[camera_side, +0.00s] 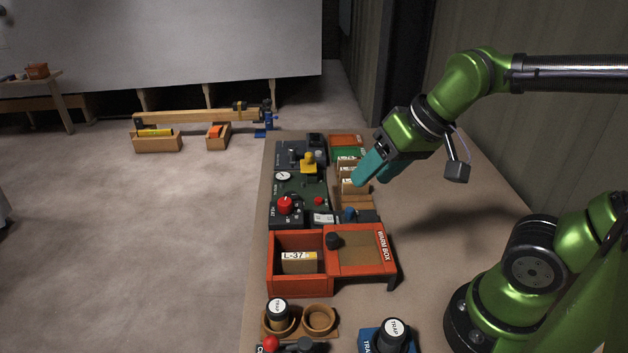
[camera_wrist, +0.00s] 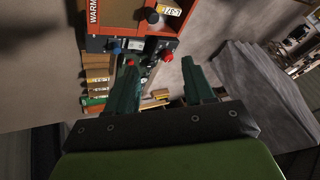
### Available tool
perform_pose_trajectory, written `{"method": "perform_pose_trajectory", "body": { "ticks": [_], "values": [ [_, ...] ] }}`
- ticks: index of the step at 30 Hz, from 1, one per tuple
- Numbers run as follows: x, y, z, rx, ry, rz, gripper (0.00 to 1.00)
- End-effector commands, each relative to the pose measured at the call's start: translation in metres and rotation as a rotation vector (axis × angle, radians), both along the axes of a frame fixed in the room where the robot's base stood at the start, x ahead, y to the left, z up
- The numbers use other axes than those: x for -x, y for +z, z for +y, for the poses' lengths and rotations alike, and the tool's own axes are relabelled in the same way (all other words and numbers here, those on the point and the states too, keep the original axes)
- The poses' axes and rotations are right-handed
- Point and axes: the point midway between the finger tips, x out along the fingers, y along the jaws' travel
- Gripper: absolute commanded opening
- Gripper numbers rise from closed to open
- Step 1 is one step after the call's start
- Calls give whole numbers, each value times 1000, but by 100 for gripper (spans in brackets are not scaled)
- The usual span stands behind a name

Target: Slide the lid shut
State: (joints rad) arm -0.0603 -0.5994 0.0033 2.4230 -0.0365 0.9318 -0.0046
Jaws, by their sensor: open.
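The orange warm box (camera_side: 270,268) stands on the bench with its left half open. Its sliding lid (camera_side: 362,250), orange-framed with a brown panel and a black knob (camera_side: 333,240), lies over the right side. A block labelled L-37 (camera_side: 299,261) sits inside the open half. My gripper (camera_side: 357,180) is open and empty, above the bench behind the warm box, near the wooden rack. In the wrist view my gripper's teal fingers (camera_wrist: 160,75) are apart, with the lid (camera_wrist: 118,15) and its knob (camera_wrist: 151,16) beyond them at the top.
A dark control panel (camera_side: 300,188) with a red knob (camera_side: 286,204) stands behind the box, beside the rack of blocks (camera_side: 350,168). Trap cups (camera_side: 319,320) and a blue trap holder (camera_side: 388,338) stand in front. The bench right of the box is clear.

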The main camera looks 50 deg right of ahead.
Motion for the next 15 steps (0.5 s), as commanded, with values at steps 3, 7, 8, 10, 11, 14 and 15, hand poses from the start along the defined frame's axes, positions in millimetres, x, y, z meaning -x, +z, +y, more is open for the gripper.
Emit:
{"method": "perform_pose_trajectory", "body": {
  "ticks": [3,7,8,10,11,14,15],
  "values": [
    [-24,-1,15,65,100,136,53],
    [-46,-1,29,150,198,285,53],
    [-51,-1,31,169,217,316,53],
    [-60,1,36,211,252,382,53],
    [-63,2,37,226,261,406,53],
    [-67,12,36,259,274,456,53],
    [-66,16,35,262,274,463,53]
  ]
}}
